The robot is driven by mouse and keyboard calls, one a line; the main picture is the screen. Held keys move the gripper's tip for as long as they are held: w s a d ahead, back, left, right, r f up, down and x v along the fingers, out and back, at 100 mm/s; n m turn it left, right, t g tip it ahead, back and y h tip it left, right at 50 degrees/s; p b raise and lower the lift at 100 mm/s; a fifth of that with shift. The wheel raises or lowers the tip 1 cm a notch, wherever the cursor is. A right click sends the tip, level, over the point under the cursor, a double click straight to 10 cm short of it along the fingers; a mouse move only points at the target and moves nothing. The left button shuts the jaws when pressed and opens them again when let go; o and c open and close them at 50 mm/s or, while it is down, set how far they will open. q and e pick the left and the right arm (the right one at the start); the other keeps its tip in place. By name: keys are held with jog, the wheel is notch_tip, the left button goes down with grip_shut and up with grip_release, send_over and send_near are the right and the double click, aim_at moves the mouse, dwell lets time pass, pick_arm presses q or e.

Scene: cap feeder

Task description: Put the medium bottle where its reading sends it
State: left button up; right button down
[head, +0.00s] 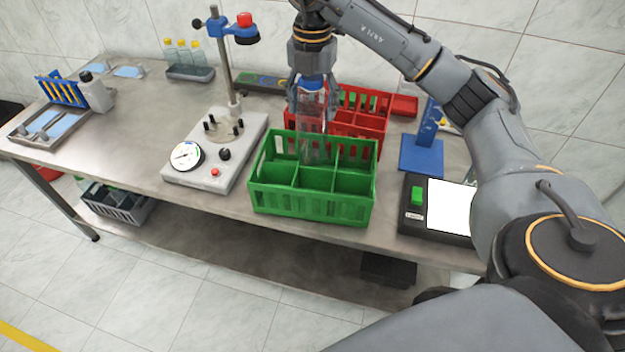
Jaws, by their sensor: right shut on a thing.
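My right gripper (312,85) comes down from the top, shut on a clear bottle with a blue cap (310,118). The bottle hangs upright over the back part of the green crate (311,207). Its lower end appears at or inside a back compartment; whether it touches the floor of the crate I cannot tell. The front compartments of the green crate look empty. A red crate (362,124) stands behind. A tester with a round dial (187,156), a post and a red-topped head stands left of the green crate. My left gripper is out of view.
Several clear bottles with yellow caps (189,58) stand on a tray at the back. A blue stand (421,157) and a black box with a green button (417,196) are on the right. A blue rack (62,91) is far left. Bare table (140,140) lies left of the tester.

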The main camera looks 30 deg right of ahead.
aim_at(313, 152)
jog(key=f, duration=0.5)
jog(key=shift+s+f, duration=0.1)
jog(key=shift+s, duration=0.1)
notch_tip(313, 152, down, 8)
jog(key=shift+w+r+p, duration=0.1)
jog(key=shift+p, duration=0.8)
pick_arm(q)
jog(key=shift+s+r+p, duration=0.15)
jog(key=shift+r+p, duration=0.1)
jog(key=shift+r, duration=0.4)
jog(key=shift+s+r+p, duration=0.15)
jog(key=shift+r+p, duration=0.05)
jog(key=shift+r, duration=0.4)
pick_arm(e)
notch_tip(313, 152, down, 5)
jog(key=shift+r, duration=0.2)
jog(key=shift+f, duration=0.1)
jog(key=shift+c, duration=1.6)
grip_release()
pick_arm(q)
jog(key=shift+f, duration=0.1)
